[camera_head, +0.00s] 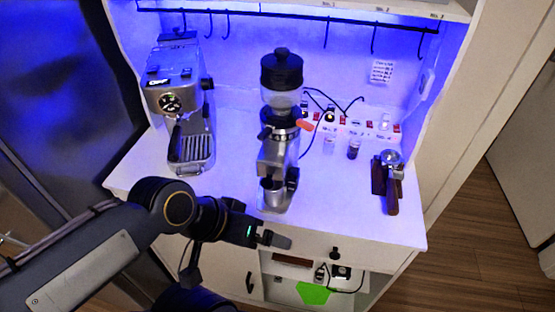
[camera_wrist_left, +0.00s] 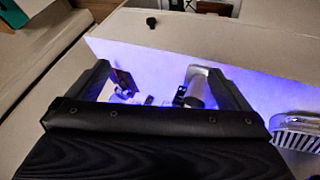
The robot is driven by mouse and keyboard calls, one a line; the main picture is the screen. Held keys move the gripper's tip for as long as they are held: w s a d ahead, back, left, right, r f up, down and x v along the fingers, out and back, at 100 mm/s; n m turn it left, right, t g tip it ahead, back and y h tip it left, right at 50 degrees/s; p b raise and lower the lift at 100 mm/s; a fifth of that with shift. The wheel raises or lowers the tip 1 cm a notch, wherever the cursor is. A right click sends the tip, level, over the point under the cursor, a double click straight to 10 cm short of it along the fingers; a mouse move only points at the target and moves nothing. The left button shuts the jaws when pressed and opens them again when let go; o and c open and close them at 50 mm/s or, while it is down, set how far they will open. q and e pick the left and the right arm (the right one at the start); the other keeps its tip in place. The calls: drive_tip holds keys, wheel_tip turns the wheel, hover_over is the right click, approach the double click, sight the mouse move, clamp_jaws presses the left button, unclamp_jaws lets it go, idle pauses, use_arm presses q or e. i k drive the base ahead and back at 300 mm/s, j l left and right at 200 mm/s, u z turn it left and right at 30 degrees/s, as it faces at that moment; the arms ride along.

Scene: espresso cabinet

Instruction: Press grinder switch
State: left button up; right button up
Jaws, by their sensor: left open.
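The coffee grinder (camera_head: 277,160) stands upright in the middle of the white counter, with a dark-lidded hopper on top and a metal cup (camera_head: 273,195) at its base. I cannot make out its switch for certain. My left gripper (camera_head: 276,240) is at the counter's front edge, just in front of and below the grinder, apart from it. In the left wrist view its fingers (camera_wrist_left: 158,72) are spread with nothing gripped; a silver cylindrical part, probably of the grinder (camera_wrist_left: 202,88), shows beyond the right finger. My right gripper is not in view.
An espresso machine (camera_head: 176,100) stands at the left. A portafilter (camera_head: 391,185) with a dark handle lies at the right. A power strip (camera_head: 360,125) with red switches and small jars (camera_head: 353,149) are behind. Hooks hang from a rail above. The counter between grinder and portafilter is clear.

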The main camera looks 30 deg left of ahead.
sight(291, 183)
drive_tip(key=l+u, duration=0.35)
drive_tip(key=l, duration=0.3)
drive_tip(key=l+u, duration=0.4)
drive_tip(key=l, duration=0.3)
